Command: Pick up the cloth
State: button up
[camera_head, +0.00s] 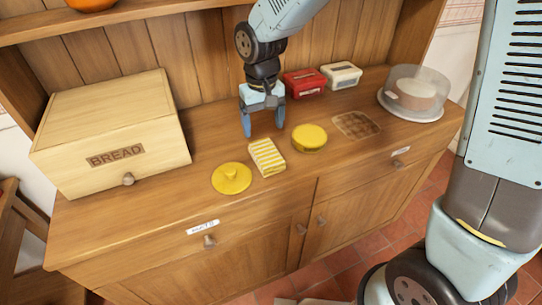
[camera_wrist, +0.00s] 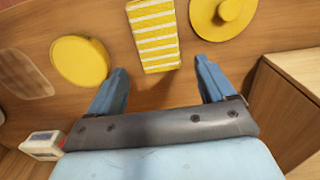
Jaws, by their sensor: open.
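The cloth (camera_head: 267,157) is yellow with white stripes, folded into a rectangle. It lies on the wooden sideboard top between a yellow lid and a round yellow tin. In the wrist view the cloth (camera_wrist: 154,36) is at the top middle, beyond the fingertips. My gripper (camera_head: 263,130) is open and empty, fingers pointing down, behind the cloth and apart from it. In the wrist view its two blue fingers (camera_wrist: 160,75) are spread wide, with bare wood between them.
A yellow lid with a knob (camera_head: 231,178) is left of the cloth; a round yellow tin (camera_head: 309,138) is right. A bread box (camera_head: 110,125) stands at left. Red (camera_head: 303,83) and white (camera_head: 341,75) boxes, a brown patterned mat (camera_head: 356,124) and a domed cake (camera_head: 411,93) are right.

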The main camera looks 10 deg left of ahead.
send_over(266, 152)
jog(key=f, duration=0.4)
jog(key=shift+w+a+f, duration=0.15)
jog(key=shift+w+a, duration=0.1)
jog(key=shift+a, duration=0.1)
jog(key=f, duration=0.4)
jog(key=shift+s+d+f, duration=0.1)
jog(key=shift+s+d, duration=0.15)
jog(key=shift+d, duration=0.1)
jog(key=shift+f, duration=0.6)
jog(key=c, duration=0.8)
jog(key=shift+r, duration=0.1)
